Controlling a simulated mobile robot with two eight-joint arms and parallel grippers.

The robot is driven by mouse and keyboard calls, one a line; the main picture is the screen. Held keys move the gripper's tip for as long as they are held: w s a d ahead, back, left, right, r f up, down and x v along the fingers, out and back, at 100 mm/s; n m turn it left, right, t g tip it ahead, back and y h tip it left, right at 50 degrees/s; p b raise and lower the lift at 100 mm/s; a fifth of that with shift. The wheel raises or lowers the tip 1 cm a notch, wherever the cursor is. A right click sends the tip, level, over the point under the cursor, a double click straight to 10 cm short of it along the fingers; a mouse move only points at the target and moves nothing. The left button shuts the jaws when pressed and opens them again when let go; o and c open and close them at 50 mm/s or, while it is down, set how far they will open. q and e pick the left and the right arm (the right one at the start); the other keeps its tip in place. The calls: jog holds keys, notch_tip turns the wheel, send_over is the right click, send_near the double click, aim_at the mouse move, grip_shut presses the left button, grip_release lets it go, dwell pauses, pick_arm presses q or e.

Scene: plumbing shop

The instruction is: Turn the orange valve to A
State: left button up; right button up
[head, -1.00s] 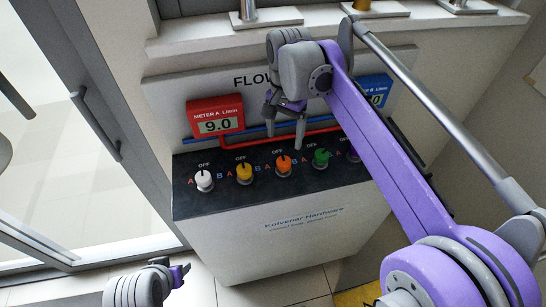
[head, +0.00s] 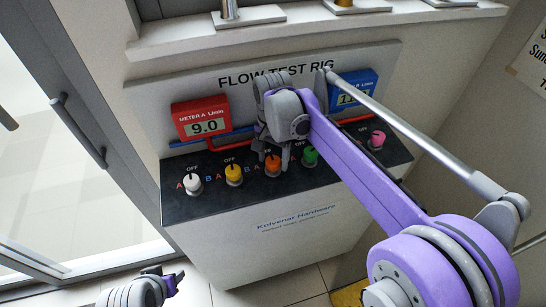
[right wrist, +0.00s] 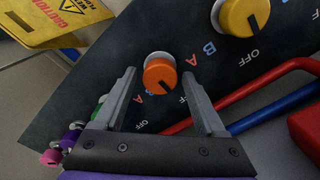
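The orange valve (head: 271,168) is a round knob on the black sloped panel (head: 325,179), third from the left. In the right wrist view the orange valve (right wrist: 160,75) lies between my spread fingertips, with gaps on both sides.
White (head: 193,182), yellow (head: 234,175), green (head: 310,157) and pink (head: 377,140) valves share the panel. Red meter A (head: 207,120) reads 9.0; blue meter B (head: 353,93) is partly covered by my arm. Red and blue pipes (right wrist: 265,98) run close to the fingers.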

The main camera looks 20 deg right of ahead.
grip_shut()
jog(key=shift+n, duration=0.3)
jog(key=n+p, duration=0.1)
jog(key=n, duration=0.4)
jog(key=shift+n, duration=0.3)
jog(key=n, duration=0.5)
jog(key=shift+n+p, duration=0.3)
jog(key=shift+p, duration=0.05)
dwell(0.3)
jog(key=shift+o, duration=1.2)
grip_release()
jog(key=shift+r, duration=0.15)
